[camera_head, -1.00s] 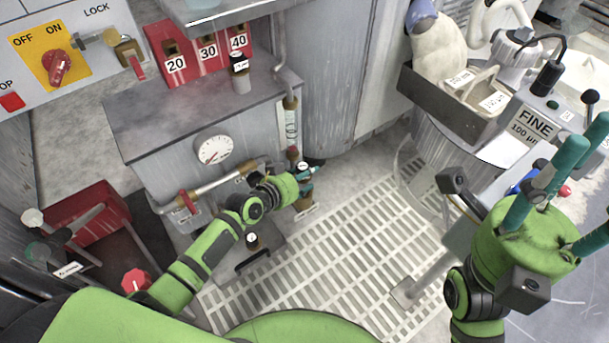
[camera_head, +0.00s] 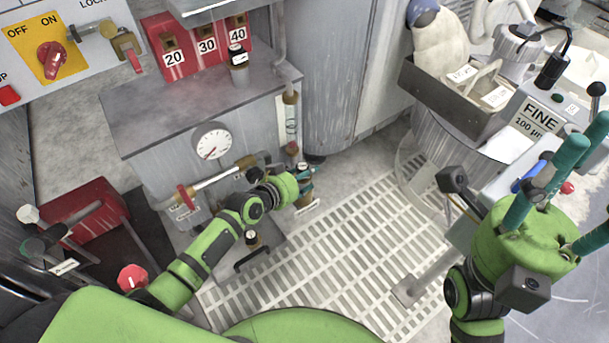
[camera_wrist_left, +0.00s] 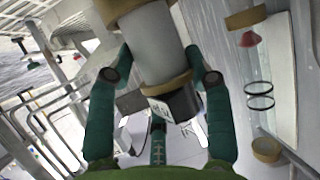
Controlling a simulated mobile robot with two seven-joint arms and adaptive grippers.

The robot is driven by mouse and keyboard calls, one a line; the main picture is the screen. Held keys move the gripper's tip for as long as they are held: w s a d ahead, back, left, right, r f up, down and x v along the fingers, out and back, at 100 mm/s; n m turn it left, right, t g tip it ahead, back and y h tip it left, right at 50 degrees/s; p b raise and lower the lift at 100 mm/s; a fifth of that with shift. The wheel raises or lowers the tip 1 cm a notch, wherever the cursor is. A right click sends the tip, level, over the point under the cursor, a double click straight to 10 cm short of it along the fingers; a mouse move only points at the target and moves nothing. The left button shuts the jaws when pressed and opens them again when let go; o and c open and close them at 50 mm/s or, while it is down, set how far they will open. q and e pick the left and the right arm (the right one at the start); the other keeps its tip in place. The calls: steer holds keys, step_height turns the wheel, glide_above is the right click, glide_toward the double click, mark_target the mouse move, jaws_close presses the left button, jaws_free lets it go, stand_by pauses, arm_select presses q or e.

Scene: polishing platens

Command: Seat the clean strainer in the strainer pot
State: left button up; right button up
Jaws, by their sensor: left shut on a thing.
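My left gripper (camera_head: 305,183) is shut on an upright-looking cylinder, which I take for a strainer (camera_wrist_left: 158,45). In the left wrist view it has a grey body, brass-coloured rims and a dark labelled end, between the teal fingers. In the head view it hangs over the floor grating, right of the grey cabinet, mostly hidden by the fingers. A similar grey cylinder with a black labelled top (camera_head: 238,58) stands on the cabinet. I cannot tell which is clean, nor pick out the strainer pot for sure. My right gripper (camera_head: 560,190) is open and empty at the right.
A sight tube (camera_head: 291,122) rises near the left gripper. A small black-capped part (camera_head: 251,238) sits lower. A tray (camera_head: 440,95) stands at upper right.

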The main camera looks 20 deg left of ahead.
arm_select(q)
steer(key=shift+f+b, duration=0.55)
steer(key=shift+f, duration=0.1)
steer(key=o, duration=1.1)
steer(key=shift+o, duration=1.2)
steer(key=shift+f, duration=0.1)
step_height(320, 180, up, 10)
steer(key=shift+d+r, duration=0.1)
steer(key=shift+r, duration=0.15)
